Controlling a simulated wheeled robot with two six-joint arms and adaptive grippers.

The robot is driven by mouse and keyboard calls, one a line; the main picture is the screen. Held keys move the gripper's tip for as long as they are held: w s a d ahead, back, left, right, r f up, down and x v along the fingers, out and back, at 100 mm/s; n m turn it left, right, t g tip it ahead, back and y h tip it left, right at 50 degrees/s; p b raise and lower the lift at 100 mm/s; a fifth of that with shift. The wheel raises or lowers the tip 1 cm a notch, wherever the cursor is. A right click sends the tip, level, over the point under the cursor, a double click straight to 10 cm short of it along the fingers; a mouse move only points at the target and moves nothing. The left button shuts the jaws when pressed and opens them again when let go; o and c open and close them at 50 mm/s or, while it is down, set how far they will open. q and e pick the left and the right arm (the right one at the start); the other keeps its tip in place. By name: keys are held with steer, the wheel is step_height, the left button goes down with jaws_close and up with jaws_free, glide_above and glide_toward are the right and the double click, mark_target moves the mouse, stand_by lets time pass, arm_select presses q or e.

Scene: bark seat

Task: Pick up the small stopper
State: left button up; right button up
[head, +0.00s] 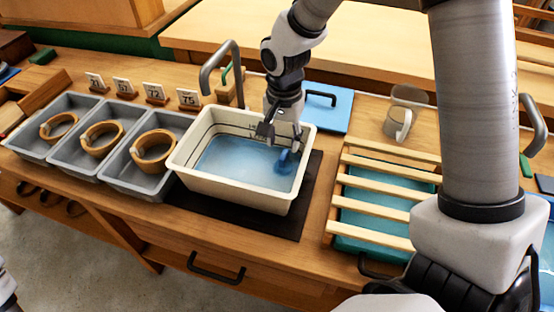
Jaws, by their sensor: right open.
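A small blue rounded piece (285,163), which looks like the stopper, is at the right side of the white basin (230,188), in or at the blue water (238,165). My right gripper (281,138) points down over the basin, with its fingers spread. Its fingertips are just above the blue piece, and the right finger is close to it. I cannot tell whether they touch. The piece is small and its exact shape is unclear. My left gripper is not in view.
The basin stands on a black mat (290,220), with a grey tap (207,72) behind. Three grey trays (113,172) with wooden rings are left. A slatted rack (375,208) is right. A blue board (335,110) and a clear mug (398,122) stand behind.

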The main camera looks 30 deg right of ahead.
mark_target(284, 154)
steer(key=f, duration=0.7)
steer(key=shift+d, duration=0.2)
jaws_close()
